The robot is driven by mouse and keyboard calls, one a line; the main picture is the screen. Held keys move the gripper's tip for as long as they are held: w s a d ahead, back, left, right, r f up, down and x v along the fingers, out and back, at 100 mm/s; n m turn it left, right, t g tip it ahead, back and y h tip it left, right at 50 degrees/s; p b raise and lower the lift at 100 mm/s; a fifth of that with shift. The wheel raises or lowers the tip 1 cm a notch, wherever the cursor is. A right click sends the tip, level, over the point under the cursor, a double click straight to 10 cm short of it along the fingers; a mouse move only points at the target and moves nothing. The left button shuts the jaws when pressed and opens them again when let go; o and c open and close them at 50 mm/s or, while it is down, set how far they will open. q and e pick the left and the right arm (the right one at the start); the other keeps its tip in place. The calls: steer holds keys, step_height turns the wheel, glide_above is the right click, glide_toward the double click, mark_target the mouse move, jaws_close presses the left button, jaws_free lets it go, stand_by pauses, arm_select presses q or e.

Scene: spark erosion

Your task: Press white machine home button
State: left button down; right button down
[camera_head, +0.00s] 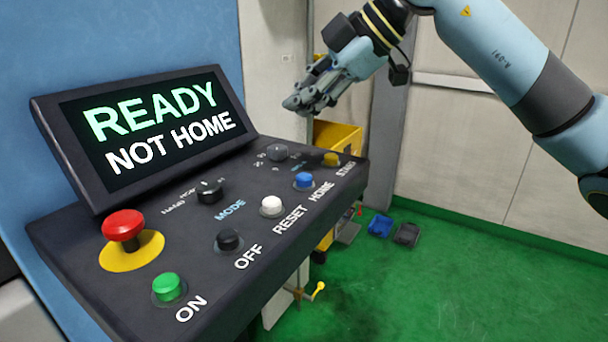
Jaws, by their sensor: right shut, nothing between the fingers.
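A dark control panel (95,262) carries a tilted screen (150,130) reading "READY" in green and "NOT HOME" in white. The blue button (304,180) has the label HOME beside it. A white button (271,206) is labelled RESET and sits just left of it. My right gripper (293,104) is shut and empty. It appears above the far end of the panel, up from the blue button and apart from it. My left gripper is not in view.
A red emergency knob (123,226) on a yellow base, a green ON button (167,288), a black OFF button (229,240), a mode knob (209,190) and a yellow button (331,159) share the panel. Green floor (430,290) lies open at right.

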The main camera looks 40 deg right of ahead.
steer(key=b, duration=0.7)
glide_above(303, 177)
step_height(303, 177, down, 8)
steer(key=shift+f, duration=0.45)
stand_by(1.0)
steer(key=shift+f, duration=0.35)
